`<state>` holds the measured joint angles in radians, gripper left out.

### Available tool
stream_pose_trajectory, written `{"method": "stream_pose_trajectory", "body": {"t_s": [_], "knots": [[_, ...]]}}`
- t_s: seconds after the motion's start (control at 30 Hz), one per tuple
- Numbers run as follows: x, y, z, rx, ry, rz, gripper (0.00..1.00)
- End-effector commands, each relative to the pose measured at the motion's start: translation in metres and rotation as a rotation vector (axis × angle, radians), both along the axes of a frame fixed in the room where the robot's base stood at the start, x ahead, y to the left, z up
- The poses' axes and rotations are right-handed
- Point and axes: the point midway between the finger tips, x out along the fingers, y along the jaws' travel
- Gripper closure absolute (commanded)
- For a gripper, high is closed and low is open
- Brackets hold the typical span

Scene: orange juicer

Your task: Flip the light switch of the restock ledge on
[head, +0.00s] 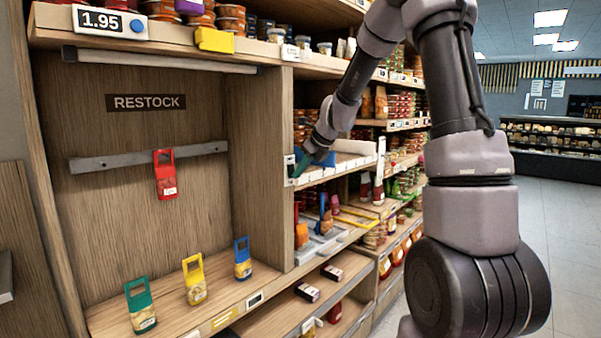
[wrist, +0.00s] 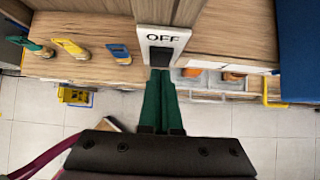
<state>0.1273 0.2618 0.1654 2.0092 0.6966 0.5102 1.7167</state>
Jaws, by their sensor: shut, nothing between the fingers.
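The light switch (wrist: 163,45) is a small plate with the label OFF and a dark rocker, on the wooden upright of the restock ledge (wrist: 105,68). In the head view the switch plate (head: 289,170) shows at the upright's front edge, partly hidden by my gripper (head: 297,166). In the wrist view my gripper (wrist: 160,72) has two green fingers side by side, shut with nothing between them. Their tips are at the lower edge of the switch, just below the dark rocker. I cannot tell whether they touch it.
The RESTOCK sign (head: 146,102) is on the back panel. A red pack (head: 165,175) hangs on a grey rail. Green (head: 141,307), yellow (head: 194,280) and blue (head: 242,259) packs stand on the ledge. Stocked shelves (head: 400,110) lie right of the upright. Open floor (head: 560,210) is at right.

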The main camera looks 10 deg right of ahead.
Motion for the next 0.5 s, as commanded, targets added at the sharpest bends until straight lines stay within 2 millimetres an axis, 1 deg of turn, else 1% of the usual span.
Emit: {"method": "stream_pose_trajectory", "body": {"t_s": [0.13,0.5], "knots": [[0.0041,0.0046,-0.0032,0.000,0.001,0.002,1.00],[0.0041,0.0032,0.0005,0.000,-0.001,0.001,1.00]]}}
